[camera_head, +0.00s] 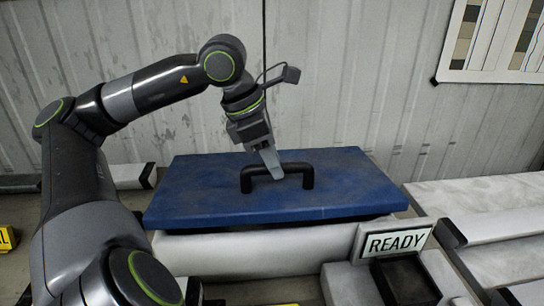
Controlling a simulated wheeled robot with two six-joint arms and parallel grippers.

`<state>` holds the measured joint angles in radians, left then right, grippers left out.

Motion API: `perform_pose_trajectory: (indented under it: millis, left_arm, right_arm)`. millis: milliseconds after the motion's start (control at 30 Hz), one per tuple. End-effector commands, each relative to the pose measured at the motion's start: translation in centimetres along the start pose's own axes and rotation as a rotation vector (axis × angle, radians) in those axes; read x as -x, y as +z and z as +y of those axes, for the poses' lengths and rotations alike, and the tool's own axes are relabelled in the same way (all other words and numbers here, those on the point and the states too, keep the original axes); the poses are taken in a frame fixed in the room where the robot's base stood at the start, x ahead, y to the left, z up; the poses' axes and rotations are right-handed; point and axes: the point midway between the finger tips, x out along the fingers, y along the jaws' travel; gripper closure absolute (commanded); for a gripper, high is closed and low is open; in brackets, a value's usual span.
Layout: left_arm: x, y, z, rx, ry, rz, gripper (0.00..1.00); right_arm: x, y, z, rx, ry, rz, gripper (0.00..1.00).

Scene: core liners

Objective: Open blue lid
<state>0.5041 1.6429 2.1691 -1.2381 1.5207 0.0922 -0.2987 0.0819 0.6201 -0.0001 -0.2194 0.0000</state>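The blue lid (215,195) lies flat on top of a white box (255,251) in the middle of the head view. A black bar handle (295,168) stands up from the lid's centre. The fingers overlap the bar in the picture. I cannot tell whether they are closed around it. My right gripper does not show.
A "READY" sign (396,242) stands at the box's front right, by a black tray (405,280). White long liners (480,205) lie to the right. A grey corrugated wall (330,80) closes off the back, and a yellow label (6,239) sits at far left.

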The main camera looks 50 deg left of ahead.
Motion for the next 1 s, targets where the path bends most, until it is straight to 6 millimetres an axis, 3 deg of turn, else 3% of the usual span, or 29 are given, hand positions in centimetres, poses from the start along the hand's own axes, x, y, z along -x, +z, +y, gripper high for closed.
perform_pose_trajectory:
  millis: [33, 267, 767, 1000]
  left_arm:
    - [0.0, 0.0, 0.0, 0.000, 0.000, 0.000, 0.73]
    - [0.0, 0.0, 0.0, 0.000, 0.001, 0.000, 1.00]
    - [1.1, 0.5, 0.7, 0.021, -0.037, -0.001, 1.00]
    - [2.8, 0.4, 2.7, 0.068, -0.137, 0.009, 1.00]
  right_arm:
    - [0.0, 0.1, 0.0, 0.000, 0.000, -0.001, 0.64]
    - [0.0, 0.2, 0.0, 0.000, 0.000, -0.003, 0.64]
    - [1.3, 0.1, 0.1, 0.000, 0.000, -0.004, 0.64]
    - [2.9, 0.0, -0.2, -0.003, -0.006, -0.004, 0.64]
